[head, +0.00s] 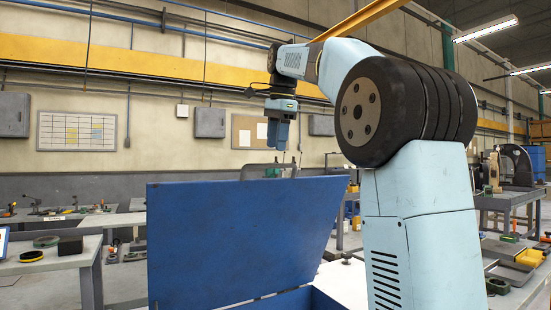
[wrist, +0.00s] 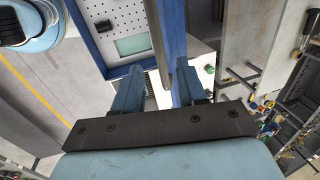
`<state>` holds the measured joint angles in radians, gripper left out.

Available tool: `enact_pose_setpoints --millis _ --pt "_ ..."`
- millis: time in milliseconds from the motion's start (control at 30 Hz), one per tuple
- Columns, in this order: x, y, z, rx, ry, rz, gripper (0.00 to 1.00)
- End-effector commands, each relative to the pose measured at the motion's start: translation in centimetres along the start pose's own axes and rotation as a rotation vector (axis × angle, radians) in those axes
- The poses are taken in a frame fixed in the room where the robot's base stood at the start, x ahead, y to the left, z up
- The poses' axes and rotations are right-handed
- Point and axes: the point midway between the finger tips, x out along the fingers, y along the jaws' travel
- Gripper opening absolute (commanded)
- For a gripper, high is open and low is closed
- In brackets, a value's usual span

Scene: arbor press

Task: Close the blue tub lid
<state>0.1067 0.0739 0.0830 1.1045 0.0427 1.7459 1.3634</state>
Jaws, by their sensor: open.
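The blue tub lid (head: 240,240) stands raised and tilted in the head view, with its broad face toward the camera. A grey handle (head: 270,169) sits on its top edge. Part of the blue tub (head: 285,301) shows below the lid, at the bottom of the picture. My gripper (head: 290,154) points down just above the lid's top edge by the handle. In the wrist view, my open gripper (wrist: 160,68) has a long blue-grey edge, seemingly the lid (wrist: 171,30), reaching between its fingers. I cannot tell whether either finger touches it.
Benches with tools (head: 60,258) stand at the left. A grey workbench (head: 515,285) with parts stands at the right, beside my arm. The wrist view shows a white perforated panel (wrist: 112,22) and a shelf with items (wrist: 290,115). Air around the gripper looks clear in the head view.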

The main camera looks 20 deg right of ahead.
Motion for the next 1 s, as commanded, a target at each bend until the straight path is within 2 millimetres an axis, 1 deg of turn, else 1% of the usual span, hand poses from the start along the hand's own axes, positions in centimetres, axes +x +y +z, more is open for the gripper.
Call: enact_pose_setpoints --millis 33,100,300,467,733,767,1000 --pt "0.9 0.1 0.0 0.0 -0.001 0.004 0.41" --pt "2.0 0.1 0.1 -0.001 -0.001 0.004 0.41" --pt "4.2 0.0 0.1 -0.001 -0.001 0.002 0.41" --pt "5.0 0.0 0.1 -0.002 0.0 0.0 0.41" --pt "5.1 0.0 0.1 -0.002 0.0 0.0 0.41" --pt "5.1 0.0 0.1 -0.002 0.0 0.0 0.39" --pt "5.1 0.0 0.1 -0.002 -0.001 0.0 0.16"
